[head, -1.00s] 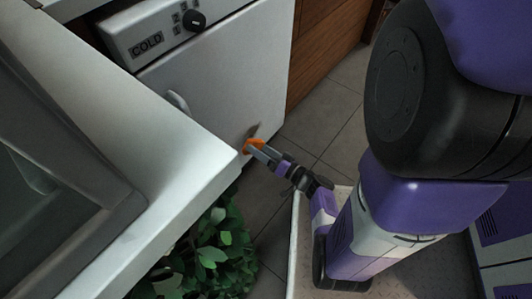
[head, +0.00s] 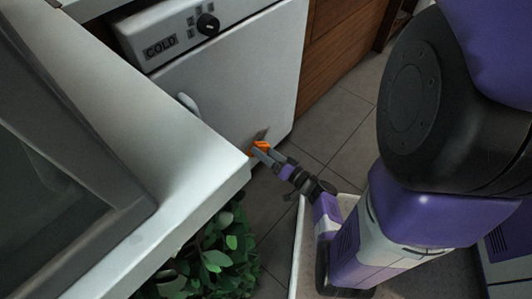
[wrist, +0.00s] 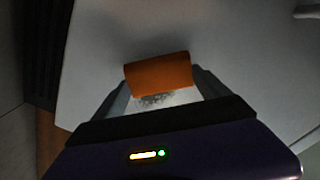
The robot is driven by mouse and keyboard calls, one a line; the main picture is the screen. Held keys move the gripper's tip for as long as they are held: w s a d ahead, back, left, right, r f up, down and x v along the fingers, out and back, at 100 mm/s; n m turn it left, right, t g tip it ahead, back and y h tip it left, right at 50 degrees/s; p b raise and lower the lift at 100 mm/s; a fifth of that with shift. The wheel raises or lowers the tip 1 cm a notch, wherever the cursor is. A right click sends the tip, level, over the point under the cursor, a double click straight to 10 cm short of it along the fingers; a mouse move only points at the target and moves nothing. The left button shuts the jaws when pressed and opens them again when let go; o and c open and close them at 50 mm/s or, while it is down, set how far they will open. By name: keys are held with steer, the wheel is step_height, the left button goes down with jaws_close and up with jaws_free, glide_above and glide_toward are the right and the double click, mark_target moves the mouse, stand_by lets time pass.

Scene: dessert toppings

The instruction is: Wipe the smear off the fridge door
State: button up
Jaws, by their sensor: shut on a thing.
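The white fridge door (head: 225,95) is shut, with its handle at the left; it fills much of the wrist view (wrist: 240,60). My gripper (head: 261,151) is shut on an orange sponge (head: 260,146) low on the door, near its right edge. In the wrist view the sponge (wrist: 158,72) lies across between the two fingers, at or very near the door; contact is hard to tell. A grey, speckled smear (wrist: 156,99) shows just below the sponge there. In the head view a dark mark (head: 262,134) shows just above the sponge. The sponge may hide part of the smear.
A white counter (head: 150,170) with a dark recess juts in at the left. A leafy green plant (head: 215,255) stands below it, near my arm. Wooden cabinets (head: 340,40) adjoin the fridge at the right. Tiled floor (head: 335,125) lies open right of the fridge.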

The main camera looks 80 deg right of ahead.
steer(key=shift+w+d+b, duration=0.3)
steer(key=shift+w+d, duration=0.1)
steer(key=shift+w, duration=0.2)
stand_by(0.3)
steer(key=shift+s+d+f+b, duration=0.1)
steer(key=shift+s+d+b, duration=0.35)
steer(key=shift+d, duration=0.2)
steer(key=shift+s+d+b, duration=0.5)
steer(key=shift+d, duration=0.35)
steer(key=shift+s+d+b, duration=0.3)
steer(key=shift+d+b, duration=0.1)
steer(key=shift+d, duration=0.25)
steer(key=shift+s+d+b, duration=0.3)
steer(key=shift+d+b, duration=0.1)
steer(key=shift+d, duration=0.2)
steer(key=shift+s+d+b, duration=0.3)
steer(key=shift+s+d, duration=0.05)
steer(key=shift+d, duration=0.2)
steer(key=shift+s+d+b, duration=0.25)
steer(key=shift+s+d, duration=0.05)
steer(key=shift+d, duration=0.25)
steer(key=shift+s+d+r, duration=0.2)
steer(key=shift+s+d, duration=0.3)
steer(key=shift+d, duration=0.15)
steer(key=shift+a, duration=0.15)
